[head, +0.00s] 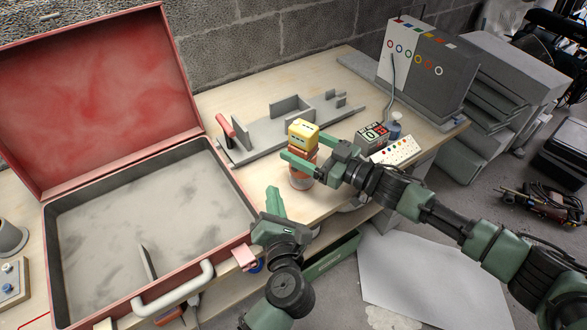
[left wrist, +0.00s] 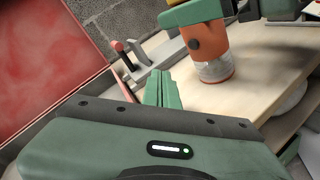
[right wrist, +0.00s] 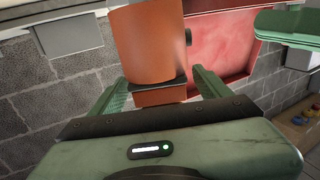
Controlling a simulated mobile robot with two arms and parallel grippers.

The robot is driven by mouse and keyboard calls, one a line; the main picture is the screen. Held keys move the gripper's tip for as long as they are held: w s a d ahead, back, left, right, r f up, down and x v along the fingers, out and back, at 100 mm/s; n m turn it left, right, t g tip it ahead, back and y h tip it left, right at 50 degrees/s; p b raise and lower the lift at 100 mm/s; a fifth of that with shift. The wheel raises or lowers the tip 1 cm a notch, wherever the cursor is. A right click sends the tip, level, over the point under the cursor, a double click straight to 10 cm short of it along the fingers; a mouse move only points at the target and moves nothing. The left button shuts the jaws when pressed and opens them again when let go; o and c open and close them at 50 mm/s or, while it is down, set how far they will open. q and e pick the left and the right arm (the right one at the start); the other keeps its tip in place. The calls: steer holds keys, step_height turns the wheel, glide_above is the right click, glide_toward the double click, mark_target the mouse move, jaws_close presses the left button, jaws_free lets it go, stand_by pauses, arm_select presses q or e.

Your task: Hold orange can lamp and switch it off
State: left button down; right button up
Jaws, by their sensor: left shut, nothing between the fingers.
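The orange can lamp (head: 301,181) stands upright near the table's front edge, with a greyish band around its lower end. A yellow block-shaped top (head: 303,136) shows above it. In the left wrist view, the orange body (left wrist: 207,42) has a small dark round knob (left wrist: 194,44) on its side. My right gripper (head: 311,154) has its fingers on both sides of the upper part, and the lamp (right wrist: 150,45) fills the gap in the right wrist view. My left gripper (head: 273,202) is shut and empty, left of the lamp and apart from it.
An open red case (head: 150,165) lies left. A grey fixture with a red handle (head: 270,132) is behind the lamp. Some bare tabletop surrounds the lamp.

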steer(key=v, duration=1.2)
steer(key=shift+d, duration=0.1)
